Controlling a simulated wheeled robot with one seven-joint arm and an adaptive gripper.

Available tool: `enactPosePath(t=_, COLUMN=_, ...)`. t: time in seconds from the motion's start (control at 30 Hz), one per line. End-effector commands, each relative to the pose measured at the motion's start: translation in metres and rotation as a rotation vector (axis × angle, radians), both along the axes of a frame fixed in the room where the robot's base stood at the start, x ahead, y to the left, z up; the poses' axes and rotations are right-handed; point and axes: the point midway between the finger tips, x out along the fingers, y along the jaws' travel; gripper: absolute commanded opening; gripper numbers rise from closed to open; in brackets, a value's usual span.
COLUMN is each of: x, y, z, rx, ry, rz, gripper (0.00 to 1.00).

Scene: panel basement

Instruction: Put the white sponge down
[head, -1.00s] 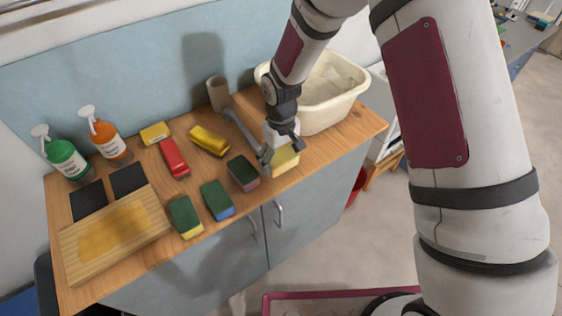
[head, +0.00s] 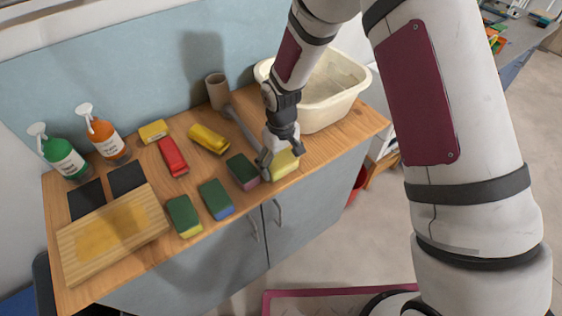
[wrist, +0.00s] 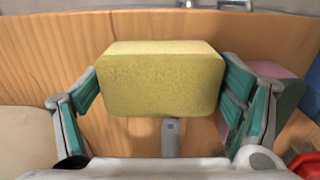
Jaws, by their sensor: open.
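A pale yellow sponge with a lighter top face (wrist: 160,82), the closest match to the white sponge, is at the counter's front edge, right of the other sponges. It also shows in the head view (head: 285,167), partly hidden by my gripper (head: 281,158). In the wrist view my gripper (wrist: 161,100) is open, with one green-padded finger on each side of the sponge. The fingers are very close to its sides; I cannot tell whether they touch. The sponge appears to rest on the wooden counter (head: 325,147).
A dark green and pink sponge (head: 242,171) lies just left of my gripper. Several other sponges, a red brush-like item (head: 172,157) and a cutting board (head: 112,232) lie further left. A cream basin (head: 325,95) stands behind right.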

Motion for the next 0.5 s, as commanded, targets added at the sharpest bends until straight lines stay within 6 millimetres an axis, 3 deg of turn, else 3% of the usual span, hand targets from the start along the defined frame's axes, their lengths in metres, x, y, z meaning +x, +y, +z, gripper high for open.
enactPosePath(t=0.17, x=0.003, y=0.000, z=0.021, rx=0.003, ry=-0.006, rz=-0.001, gripper=0.86)
enactPosePath(t=0.5, x=0.003, y=0.000, z=0.085, rx=0.001, ry=-0.005, rz=-0.001, gripper=0.86)
